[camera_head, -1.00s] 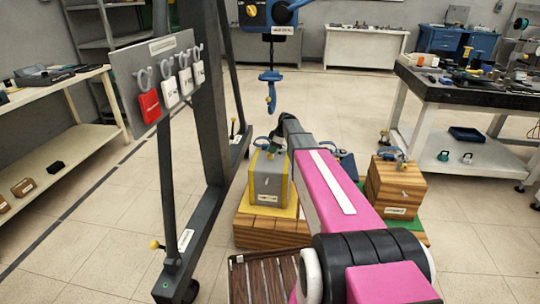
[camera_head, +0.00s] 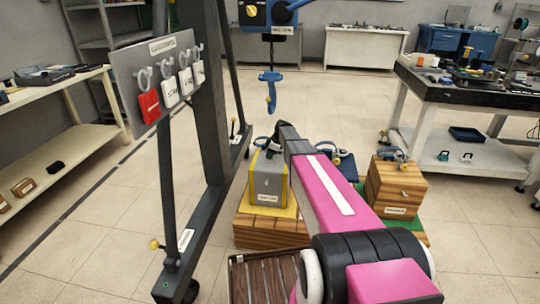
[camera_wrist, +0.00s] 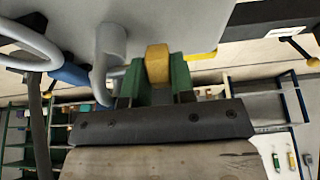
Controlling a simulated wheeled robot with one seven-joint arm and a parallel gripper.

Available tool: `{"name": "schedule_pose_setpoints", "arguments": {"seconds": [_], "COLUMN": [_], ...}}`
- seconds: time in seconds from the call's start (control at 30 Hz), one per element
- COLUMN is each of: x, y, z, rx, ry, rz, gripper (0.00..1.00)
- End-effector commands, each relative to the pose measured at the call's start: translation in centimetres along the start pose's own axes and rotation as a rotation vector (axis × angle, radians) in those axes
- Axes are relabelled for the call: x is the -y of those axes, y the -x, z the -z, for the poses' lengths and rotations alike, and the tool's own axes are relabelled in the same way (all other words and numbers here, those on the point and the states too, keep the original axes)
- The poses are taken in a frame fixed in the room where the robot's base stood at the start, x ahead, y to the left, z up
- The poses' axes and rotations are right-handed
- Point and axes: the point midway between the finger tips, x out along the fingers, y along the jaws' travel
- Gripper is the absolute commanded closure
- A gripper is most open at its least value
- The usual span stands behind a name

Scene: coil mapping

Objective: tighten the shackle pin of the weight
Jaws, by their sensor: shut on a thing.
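The weight (camera_head: 270,186) is a grey block with yellow edges and a label. It stands on a wooden base with a yellow top. In the wrist view its grey face (camera_wrist: 205,22) fills the top. A grey curved shackle (camera_wrist: 108,55) stands out there, beside the yellow pin head (camera_wrist: 157,64). My gripper (camera_wrist: 155,82) has green fingers, one on each side of the yellow pin head, and is shut on it. In the head view my gripper is at the top of the weight, its fingers mostly hidden. How deep the pin sits cannot be seen.
A wooden weight (camera_head: 396,187) stands to the right, and a blue one (camera_head: 345,164) is partly hidden behind my arm. A blue hook (camera_head: 270,88) hangs beyond. A dark gantry post (camera_head: 212,110) with a tag board (camera_head: 160,78) stands close on the left.

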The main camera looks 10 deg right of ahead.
Motion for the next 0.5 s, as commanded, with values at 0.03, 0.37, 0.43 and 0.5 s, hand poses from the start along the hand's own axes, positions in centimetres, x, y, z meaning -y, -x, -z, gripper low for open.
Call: {"name": "schedule_pose_setpoints", "arguments": {"seconds": [0.03,0.37,0.43,0.5], "x": [0.01,-0.02,-0.02,-0.01], "y": [0.03,0.16,0.15,0.12], "z": [-0.03,-0.32,-0.38,-0.45], "rx": [-0.006,-0.156,-0.206,-0.257], "ry": [0.000,-0.002,-0.002,-0.002], "rz": [0.000,-0.001,-0.001,-0.001], "gripper": [1.00,1.00,1.00,1.00]}}
